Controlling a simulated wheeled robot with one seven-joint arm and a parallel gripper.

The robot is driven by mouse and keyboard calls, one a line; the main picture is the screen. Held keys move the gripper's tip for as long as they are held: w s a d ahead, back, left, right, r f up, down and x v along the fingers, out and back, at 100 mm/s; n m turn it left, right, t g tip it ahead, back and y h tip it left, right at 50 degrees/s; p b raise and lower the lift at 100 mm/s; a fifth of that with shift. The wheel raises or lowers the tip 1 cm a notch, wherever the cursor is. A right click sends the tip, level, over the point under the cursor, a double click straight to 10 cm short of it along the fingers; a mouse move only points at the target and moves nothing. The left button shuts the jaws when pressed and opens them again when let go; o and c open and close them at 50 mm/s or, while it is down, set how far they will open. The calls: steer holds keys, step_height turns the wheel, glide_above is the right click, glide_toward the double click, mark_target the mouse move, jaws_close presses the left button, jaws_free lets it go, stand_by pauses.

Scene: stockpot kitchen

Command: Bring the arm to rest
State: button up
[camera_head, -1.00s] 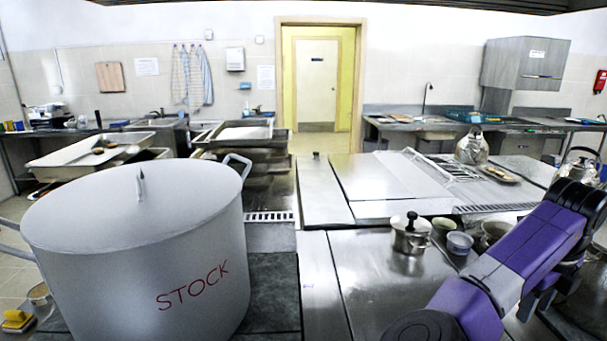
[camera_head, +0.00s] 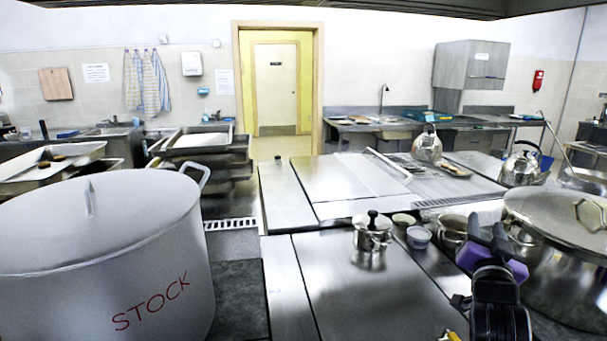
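My purple and black arm (camera_head: 497,275) is folded at the lower right, in front of a large lidded steel pot. Its black ribbed joint is nearest the camera, with a purple part behind it. Two dark prongs stick up beyond the purple part. I cannot tell whether they are gripper fingers, or whether my gripper holds anything. The arm overlaps the large lidded pot (camera_head: 550,215) in the picture; I cannot tell whether they touch.
A big stockpot (camera_head: 100,240) marked STOCK fills the lower left. A small lidded pot (camera_head: 372,232) and a small bowl (camera_head: 418,237) stand left of my arm. A kettle (camera_head: 521,168) stands behind it. The steel counter (camera_head: 345,290) is mostly bare at the front.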

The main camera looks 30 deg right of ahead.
steer(key=s+a+f+n+t+y, duration=0.3)
steer(key=a+n+y, duration=0.15)
steer(key=a, duration=0.45)
steer(key=s+a+f+n+t+y, duration=0.25)
steer(key=a+f+n, duration=0.2)
steer(key=a, duration=0.35)
steer(key=s+a+f+n+t+y, duration=0.3)
steer(key=a+n+y, duration=0.15)
steer(key=a, duration=0.45)
steer(key=s+a+f+g+y, duration=0.1)
steer(key=s+a+f+g, duration=0.1)
steer(key=s, duration=0.5)
steer(key=s+a+f+g+y, duration=0.1)
steer(key=s+a+f, duration=0.3)
steer(key=s+a, duration=0.3)
steer(key=s+a+f+g+y, duration=0.2)
steer(key=s+a+f, duration=0.1)
steer(key=s, duration=0.5)
steer(key=shift+a+f+g, duration=0.25)
steer(key=shift+a+g, duration=0.1)
steer(key=shift+a, duration=0.4)
steer(key=shift+s, duration=0.1)
